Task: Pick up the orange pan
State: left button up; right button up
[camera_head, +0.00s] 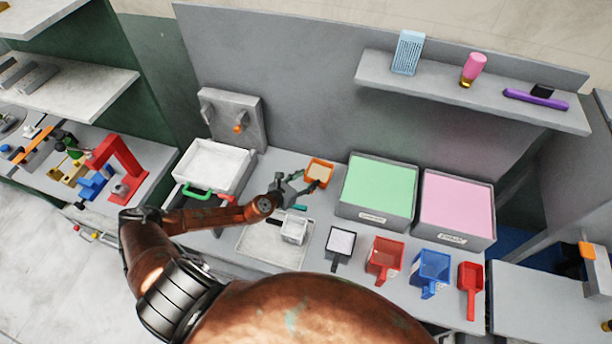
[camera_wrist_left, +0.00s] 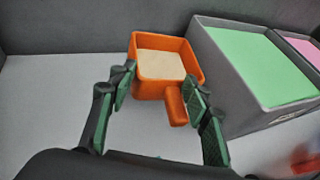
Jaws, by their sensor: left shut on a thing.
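The orange pan (camera_head: 320,170) is a small square pan with a pale beige fill, at the back of the grey counter, left of the green bin. In the left wrist view the orange pan (camera_wrist_left: 150,90) has its short handle pointing toward me and to the right. My left gripper (camera_head: 303,183) is at the pan, with its green-padded fingers (camera_wrist_left: 160,76) on either side of the pan's near part and handle. It is shut on the pan. Whether the pan is clear of the counter is hard to tell. My right gripper is not in view.
A green-filled bin (camera_head: 379,190) and a pink-filled bin (camera_head: 457,207) stand right of the pan. A white-filled pan (camera_head: 341,242), red pan (camera_head: 386,254), blue pan (camera_head: 431,265) and smaller red scoop (camera_head: 471,277) line the front. A white tray (camera_head: 214,165) stands left.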

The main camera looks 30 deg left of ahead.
pick_arm(q)
jog(key=s+d+r, duration=0.1)
jog(key=s+d, duration=0.1)
jog(key=s+d+r, duration=0.1)
jog(key=s+r, duration=0.1)
jog(key=s, duration=0.1)
jog(key=s+d+r, duration=0.2)
jog(key=s, duration=0.1)
jog(key=shift+d, duration=0.35)
grip_shut()
jog(key=o, duration=2.1)
grip_release()
jog(key=shift+c, duration=0.2)
jog(key=shift+s, duration=0.1)
